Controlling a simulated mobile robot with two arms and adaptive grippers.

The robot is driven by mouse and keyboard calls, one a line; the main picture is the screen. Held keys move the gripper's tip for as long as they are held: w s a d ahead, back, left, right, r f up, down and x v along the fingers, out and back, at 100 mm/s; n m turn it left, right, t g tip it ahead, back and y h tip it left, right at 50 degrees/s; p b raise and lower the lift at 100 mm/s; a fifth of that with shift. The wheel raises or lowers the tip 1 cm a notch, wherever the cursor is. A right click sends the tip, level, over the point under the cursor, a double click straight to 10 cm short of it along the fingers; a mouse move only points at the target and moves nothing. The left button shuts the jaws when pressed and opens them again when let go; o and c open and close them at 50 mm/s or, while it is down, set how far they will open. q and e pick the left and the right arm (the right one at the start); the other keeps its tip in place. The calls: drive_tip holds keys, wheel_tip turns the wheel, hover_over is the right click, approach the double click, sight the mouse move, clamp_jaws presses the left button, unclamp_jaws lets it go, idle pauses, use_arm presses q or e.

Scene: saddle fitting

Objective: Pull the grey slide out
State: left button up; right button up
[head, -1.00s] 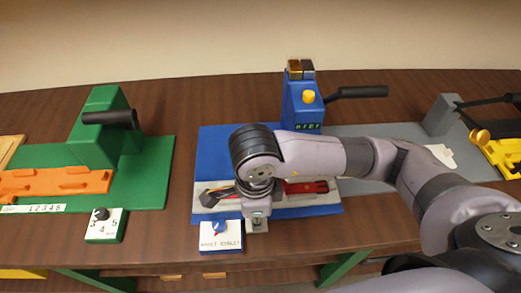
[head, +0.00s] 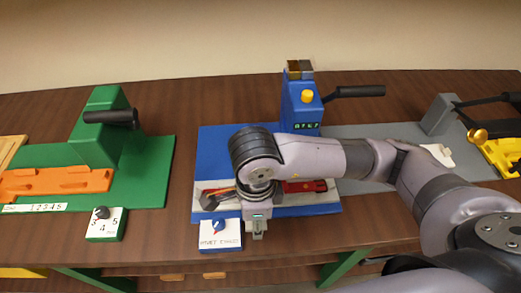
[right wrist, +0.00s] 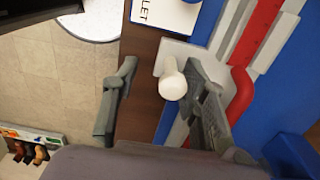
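The grey slide (head: 318,198) lies in the blue station, with red parts along it; my right arm covers much of it in the head view. In the right wrist view the slide's light grey end plate (right wrist: 178,52) carries a cream knob (right wrist: 173,82). My right gripper (head: 257,235) is at the station's front edge. In its wrist view the gripper (right wrist: 160,98) is open, with a finger on either side of the knob. The knob is close to the right-hand finger; I cannot tell whether they touch. My left gripper is not in view.
A white card box (head: 219,237) with a blue dial stands just left of the right gripper. The blue tower (head: 300,106) has a black lever (head: 355,91). A green station (head: 150,170) is at left, a yellow one (head: 504,155) at right. Bare wood separates the green and blue stations.

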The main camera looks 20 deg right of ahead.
drive_tip(key=shift+r, duration=0.1)
drive_tip(key=shift+w+r+p, duration=0.1)
drive_tip(key=shift+r+p, duration=1.8)
drive_tip(key=shift+r, duration=1.05)
